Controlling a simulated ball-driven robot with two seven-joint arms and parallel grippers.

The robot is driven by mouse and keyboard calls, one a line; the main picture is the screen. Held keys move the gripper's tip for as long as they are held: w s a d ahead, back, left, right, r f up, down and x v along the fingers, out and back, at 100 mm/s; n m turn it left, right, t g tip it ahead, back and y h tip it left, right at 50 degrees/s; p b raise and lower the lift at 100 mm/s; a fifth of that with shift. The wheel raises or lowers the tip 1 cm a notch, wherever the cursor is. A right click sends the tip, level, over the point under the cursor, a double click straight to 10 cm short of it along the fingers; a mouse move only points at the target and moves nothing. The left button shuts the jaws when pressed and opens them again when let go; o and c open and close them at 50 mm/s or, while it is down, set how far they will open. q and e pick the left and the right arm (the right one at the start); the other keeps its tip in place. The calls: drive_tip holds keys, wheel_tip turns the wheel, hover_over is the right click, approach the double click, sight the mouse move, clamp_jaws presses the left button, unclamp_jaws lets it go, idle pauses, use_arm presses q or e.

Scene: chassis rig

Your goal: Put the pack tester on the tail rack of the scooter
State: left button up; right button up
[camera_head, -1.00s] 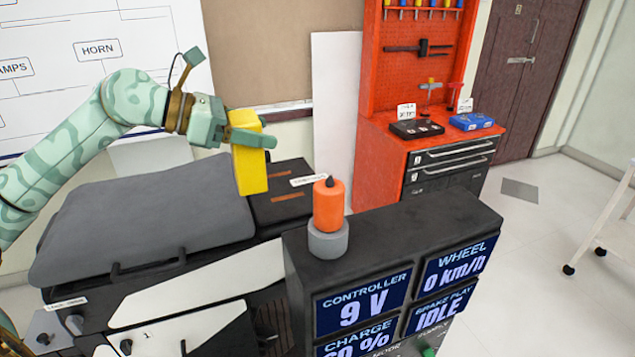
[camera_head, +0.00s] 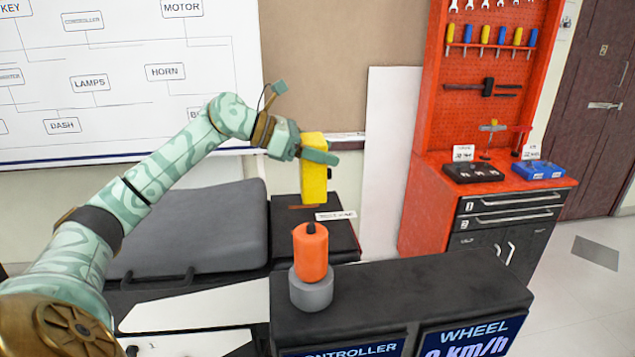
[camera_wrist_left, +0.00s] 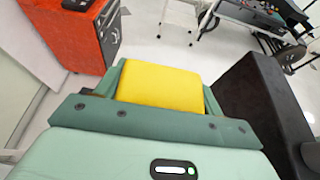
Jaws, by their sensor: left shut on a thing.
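The yellow block, which I take to be the pack tester (camera_head: 313,188), is held upright in my left gripper (camera_head: 319,155). In the left wrist view the yellow block (camera_wrist_left: 160,88) sits between the two green fingers. The scooter's grey seat (camera_head: 190,235) is at the left. Behind its right end is a flat black deck with orange strips and a white label, which looks like the tail rack (camera_head: 290,235). The block appears in front of or above this deck, apart from it; the exact gap is hard to tell. My right gripper is not in view.
An orange cylinder (camera_head: 310,252) on a grey base (camera_head: 311,290) stands on the black display console (camera_head: 430,290), close to the rack. A red tool cabinet (camera_head: 430,205) with small cases stands at the right. A white panel (camera_head: 385,160) leans behind the rack.

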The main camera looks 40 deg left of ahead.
use_arm(q)
drive_tip(key=w+a+f+b, duration=0.2)
drive_tip(key=w+a+f, duration=0.1)
drive_tip(key=f, duration=0.6)
drive_tip(key=shift+w+a, duration=0.2)
drive_tip(key=shift+a, duration=0.45)
drive_tip(key=shift+f, duration=0.1)
drive_tip(key=shift+f, duration=0.15)
drive_tip(key=o, duration=1.1)
drive_tip(key=shift+o, duration=0.2)
drive_tip(key=p+v, duration=0.1)
drive_tip(key=v, duration=1.1)
